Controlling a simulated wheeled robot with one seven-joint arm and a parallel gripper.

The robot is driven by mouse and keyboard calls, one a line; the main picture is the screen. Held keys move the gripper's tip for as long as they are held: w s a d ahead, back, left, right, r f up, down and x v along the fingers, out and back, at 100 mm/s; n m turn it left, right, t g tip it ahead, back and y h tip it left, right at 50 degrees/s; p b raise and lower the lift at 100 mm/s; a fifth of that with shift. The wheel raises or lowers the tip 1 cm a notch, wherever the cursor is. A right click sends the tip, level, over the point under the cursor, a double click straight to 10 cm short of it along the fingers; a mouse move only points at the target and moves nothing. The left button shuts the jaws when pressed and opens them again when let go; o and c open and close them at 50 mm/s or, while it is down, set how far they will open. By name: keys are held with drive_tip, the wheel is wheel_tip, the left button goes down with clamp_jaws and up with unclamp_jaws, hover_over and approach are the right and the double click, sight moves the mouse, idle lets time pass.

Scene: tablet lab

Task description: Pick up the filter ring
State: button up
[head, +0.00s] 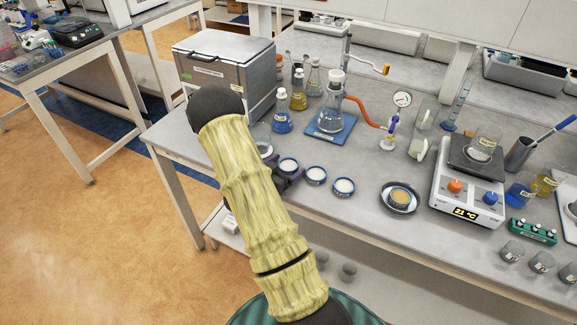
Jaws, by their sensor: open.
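I cannot tell which one the task names as the filter ring. My gripper (287,174) is open, with its dark fingers close around or above the left ring. My arm hides part of the gripper, so I cannot tell whether the fingers touch the ring. The left ring appears to rest on the bench.
A glass beaker (262,138) stands just behind my gripper. Farther back are a steel box (224,72), a blue-liquid flask (282,120) and a flask on a blue base (331,107). A metal dish (399,204) and a hotplate (467,201) are to the right.

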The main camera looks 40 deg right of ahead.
sight(285, 168)
drive_tip(key=c, duration=1.1)
drive_tip(key=shift+o, duration=0.2)
drive_tip(key=shift+r, duration=0.15)
wheel_tip(285, 168, up, 10)
drive_tip(key=shift+b, duration=0.35)
